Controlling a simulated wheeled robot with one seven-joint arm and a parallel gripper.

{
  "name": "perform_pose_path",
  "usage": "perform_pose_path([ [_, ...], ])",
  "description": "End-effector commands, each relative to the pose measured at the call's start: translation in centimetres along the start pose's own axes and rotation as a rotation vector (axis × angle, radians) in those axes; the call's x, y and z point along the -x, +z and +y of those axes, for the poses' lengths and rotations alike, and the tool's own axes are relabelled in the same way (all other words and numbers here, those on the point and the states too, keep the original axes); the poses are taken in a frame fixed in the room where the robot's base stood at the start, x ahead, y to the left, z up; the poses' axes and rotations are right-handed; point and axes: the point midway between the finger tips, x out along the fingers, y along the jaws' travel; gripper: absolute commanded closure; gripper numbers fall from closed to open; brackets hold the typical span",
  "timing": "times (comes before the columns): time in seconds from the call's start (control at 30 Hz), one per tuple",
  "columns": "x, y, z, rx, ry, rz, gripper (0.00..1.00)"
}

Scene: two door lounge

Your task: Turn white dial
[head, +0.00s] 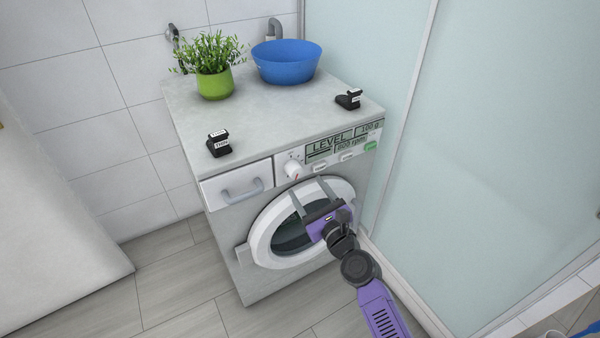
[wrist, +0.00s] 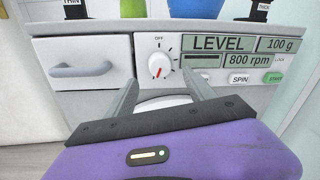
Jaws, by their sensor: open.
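The white dial (head: 293,169) is on the front panel of the washing machine (head: 228,269), between the drawer and the display. In the wrist view the dial (wrist: 160,65) shows a red pointer mark, with "OFF" printed above it. My gripper (head: 307,190) is open, in front of the machine and just below the dial, over the upper part of the round door. In the wrist view the two fingers of my gripper (wrist: 163,88) point toward the panel, with the dial between and beyond their tips. Nothing is between the fingers.
A drawer with a grey handle (head: 242,190) is left of the dial. The display (head: 330,141) and buttons are to its right. A potted plant (head: 214,85), a blue bowl (head: 286,62) and two black stamps stand on top. A glass shower wall (head: 500,150) is close on the right.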

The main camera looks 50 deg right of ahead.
Motion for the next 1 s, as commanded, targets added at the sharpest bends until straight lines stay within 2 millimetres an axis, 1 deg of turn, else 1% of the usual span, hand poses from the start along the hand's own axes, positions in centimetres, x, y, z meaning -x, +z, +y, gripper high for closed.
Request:
perform_pose_path([
  [0.2, -3.3, 0.2, -0.1, 0.004, -0.002, -0.002, 0.37],
  [0.4, -5.9, 0.1, -0.1, 0.004, -0.001, -0.002, 0.37],
  [0.5, -6.7, 0.1, -0.1, 0.005, -0.001, -0.001, 0.37],
  [0.6, -7.0, 0.0, 0.0, 0.006, -0.001, 0.000, 0.37],
  [0.87, -7.1, 0.1, 0.0, 0.006, -0.001, 0.000, 0.37],
  [1.0, -7.1, 0.1, -0.1, 0.006, -0.001, 0.000, 0.64],
])
